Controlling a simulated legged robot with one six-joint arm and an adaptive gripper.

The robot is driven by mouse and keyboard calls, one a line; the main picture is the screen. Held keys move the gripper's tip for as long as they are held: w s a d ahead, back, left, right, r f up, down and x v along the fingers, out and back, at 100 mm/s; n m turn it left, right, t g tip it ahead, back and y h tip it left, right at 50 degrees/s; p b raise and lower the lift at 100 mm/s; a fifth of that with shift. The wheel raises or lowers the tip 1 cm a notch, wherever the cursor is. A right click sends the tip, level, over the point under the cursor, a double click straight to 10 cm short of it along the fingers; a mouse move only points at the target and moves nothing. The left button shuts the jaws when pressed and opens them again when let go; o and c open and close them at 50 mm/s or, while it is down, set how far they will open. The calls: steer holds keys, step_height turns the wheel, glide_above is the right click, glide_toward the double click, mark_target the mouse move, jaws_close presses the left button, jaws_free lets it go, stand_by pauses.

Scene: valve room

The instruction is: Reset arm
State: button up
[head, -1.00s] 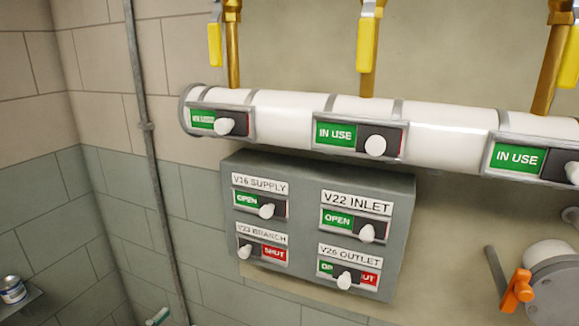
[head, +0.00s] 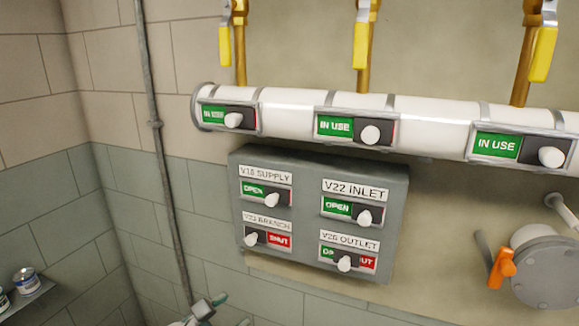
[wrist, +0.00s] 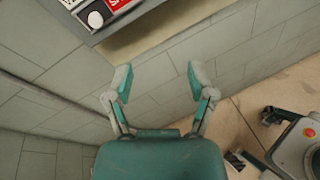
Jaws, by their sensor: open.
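My gripper (wrist: 160,80) shows in the wrist view with its two teal-tipped fingers spread wide and nothing between them. In the head view, part of my gripper (head: 222,308) shows at the bottom edge, below the grey valve panel (head: 397,200) and apart from it. The panel carries labelled sliders with white knobs. The upper two, supply (head: 253,189) and V22 inlet (head: 337,207), show green OPEN. The branch slider (head: 280,240) shows red SHUT. The outlet slider (head: 367,262) shows part green and part red, its knob near the middle.
A white pipe (head: 290,108) runs above the panel, with several sliders showing green IN USE. Yellow-handled valves (head: 361,45) hang above it. A round grey fitting with an orange lever (head: 502,268) is at right. Cans (head: 26,280) stand on a shelf at lower left. A thin conduit (head: 165,170) runs down the wall.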

steer(key=s+d+m+g+y, duration=0.3)
steer(key=d+m+g, duration=0.65)
steer(key=d, duration=0.95)
steer(key=s+d+m+t+y, duration=0.1)
steer(key=s+d+m+y, duration=0.2)
steer(key=s+m, duration=0.2)
steer(key=s+d+r+m+t+y, duration=0.1)
steer(key=s+d+m+y, duration=0.2)
steer(key=m, duration=0.7)
steer(key=shift+s+d, duration=0.25)
steer(key=shift+s, duration=0.8)
steer(key=shift+t, duration=0.25)
